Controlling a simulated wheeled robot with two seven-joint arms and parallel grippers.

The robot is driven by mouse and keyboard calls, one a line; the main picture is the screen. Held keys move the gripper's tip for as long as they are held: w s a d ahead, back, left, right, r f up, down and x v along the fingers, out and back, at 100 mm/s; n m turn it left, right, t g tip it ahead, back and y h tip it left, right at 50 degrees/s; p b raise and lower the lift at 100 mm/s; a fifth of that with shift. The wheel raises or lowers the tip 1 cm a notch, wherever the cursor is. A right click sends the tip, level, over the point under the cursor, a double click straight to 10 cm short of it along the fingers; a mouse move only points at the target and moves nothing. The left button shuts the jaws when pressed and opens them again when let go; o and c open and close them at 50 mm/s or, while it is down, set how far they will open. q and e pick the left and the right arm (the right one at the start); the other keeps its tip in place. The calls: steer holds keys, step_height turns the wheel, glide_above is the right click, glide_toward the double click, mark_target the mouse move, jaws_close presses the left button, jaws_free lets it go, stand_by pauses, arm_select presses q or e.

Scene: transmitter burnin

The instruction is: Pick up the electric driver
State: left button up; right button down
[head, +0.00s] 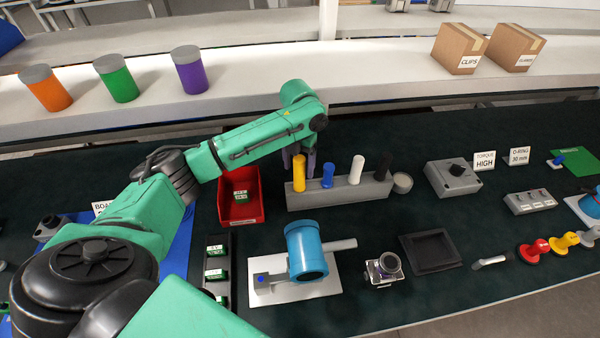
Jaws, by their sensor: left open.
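A grey rack (338,192) stands on the dark bench mat and holds upright tools. They have a yellow handle (299,172), a blue handle (328,175), a white handle (356,169) and a black handle (384,167). None is labelled, so I cannot tell which is the electric driver. My left gripper (299,163) points down at the left end of the rack, by the yellow handle. Its fingers are open and partly hidden by that handle; I cannot tell whether they touch it. My right gripper is out of view.
A red bin (239,215) stands just left of the rack. In front are a blue cylinder (307,251) on a white plate, a small camera-like device (384,268) and a black tray (430,250). A grey torque box (453,177) stands to the right. Orange, green and purple canisters line the back shelf.

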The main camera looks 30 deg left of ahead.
mark_target(299, 175)
arm_select(q)
step_height(299, 175, down, 3)
steer(key=shift+d+f+p, duration=0.1)
steer(key=shift+p, duration=0.35)
steer(key=shift+f, duration=0.35)
steer(key=shift+s, duration=0.1)
jaws_close()
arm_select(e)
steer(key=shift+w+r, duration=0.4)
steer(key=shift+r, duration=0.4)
